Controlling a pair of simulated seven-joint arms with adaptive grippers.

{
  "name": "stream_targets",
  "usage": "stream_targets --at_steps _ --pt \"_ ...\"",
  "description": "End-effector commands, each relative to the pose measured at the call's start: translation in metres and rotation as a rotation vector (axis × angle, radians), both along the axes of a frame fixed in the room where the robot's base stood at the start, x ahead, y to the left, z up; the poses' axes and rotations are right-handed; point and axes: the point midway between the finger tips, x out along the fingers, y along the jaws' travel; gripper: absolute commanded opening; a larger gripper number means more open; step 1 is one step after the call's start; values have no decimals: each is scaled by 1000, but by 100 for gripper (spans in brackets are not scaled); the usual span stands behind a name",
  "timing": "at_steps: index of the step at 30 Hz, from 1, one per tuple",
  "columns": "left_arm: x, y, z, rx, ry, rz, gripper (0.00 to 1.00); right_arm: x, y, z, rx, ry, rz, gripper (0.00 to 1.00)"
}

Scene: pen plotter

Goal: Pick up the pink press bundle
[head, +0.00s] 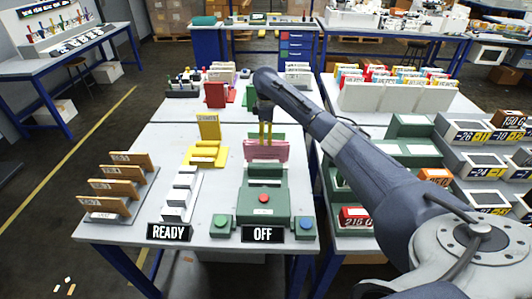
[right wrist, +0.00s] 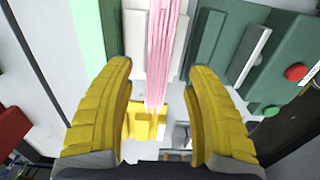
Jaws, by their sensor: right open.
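The pink press bundle (head: 266,151) stands upright in the green press (head: 263,201) in the head view. In the right wrist view the pink bundle (right wrist: 158,50) shows edge-on as a stack of thin pink sheets. My right gripper (head: 265,132) is above the bundle in the head view. Its yellow fingers (right wrist: 159,100) are open in the right wrist view, one on each side of the bundle's line, with gaps to both. My left gripper is not in view.
A yellow holder (head: 205,154) and white slotted rack (head: 180,193) stand left of the press. Brown boards (head: 112,188) stand at the far left. READY (head: 170,232) and OFF (head: 263,234) signs line the front edge. Green units (head: 408,155) stand on the right.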

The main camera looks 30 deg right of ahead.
Motion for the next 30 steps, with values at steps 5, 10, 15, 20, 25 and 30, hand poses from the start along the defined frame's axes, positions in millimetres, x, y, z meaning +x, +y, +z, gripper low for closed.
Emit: stream_targets --at_steps 5,10,15,20,25,30 --pt "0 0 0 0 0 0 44 0 1 -17 1 4 -1 54" --pt "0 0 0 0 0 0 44 1 -1 -38 1 3 -1 54" --pt "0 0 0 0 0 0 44 2 -1 -50 1 1 0 54" --pt "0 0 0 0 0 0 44 2 -1 -52 1 1 0 54" --pt "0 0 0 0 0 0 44 2 -1 -52 1 1 0 54" --pt "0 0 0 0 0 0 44 2 -1 -52 1 1 0 34"
